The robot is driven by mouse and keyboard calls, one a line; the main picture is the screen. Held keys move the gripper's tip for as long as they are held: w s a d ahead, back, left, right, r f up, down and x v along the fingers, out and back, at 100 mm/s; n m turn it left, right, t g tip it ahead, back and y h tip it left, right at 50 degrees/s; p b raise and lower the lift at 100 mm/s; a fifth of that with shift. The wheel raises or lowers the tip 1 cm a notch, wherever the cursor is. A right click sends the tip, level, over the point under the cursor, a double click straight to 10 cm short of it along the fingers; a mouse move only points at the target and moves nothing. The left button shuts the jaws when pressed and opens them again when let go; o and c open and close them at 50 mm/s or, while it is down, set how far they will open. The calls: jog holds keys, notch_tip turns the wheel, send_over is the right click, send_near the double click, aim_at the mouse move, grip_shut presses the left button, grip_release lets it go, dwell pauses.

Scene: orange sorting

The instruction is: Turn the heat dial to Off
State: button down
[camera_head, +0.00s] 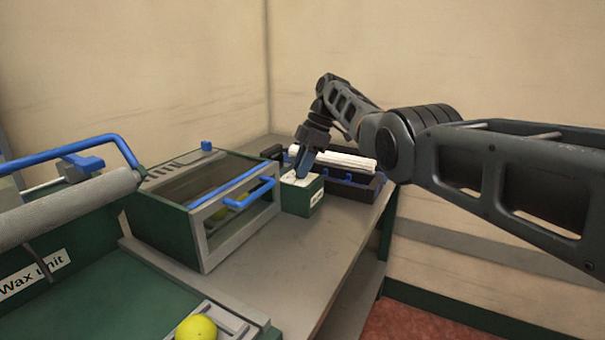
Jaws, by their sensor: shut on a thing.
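My gripper (301,175) points down onto the top of a small green box (303,200) with a pale top plate. Its fingers are shut on the heat dial at the top of this box. The dial itself is mostly hidden by the fingers, so its setting cannot be read. A small white label is on the box's front, too small to read.
A glass-lidded green box (200,215) with blue handles stands left of the small box. A dark tray with a white roll (345,160) lies behind right. A green wax unit (60,275) and a yellow fruit (196,328) are front left. The grey bench (275,265) is clear in front.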

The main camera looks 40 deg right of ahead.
jog(key=shift+f, duration=0.1)
dwell(0.3)
jog(key=c, duration=0.9)
grip_release()
jog(key=shift+v, duration=3.95)
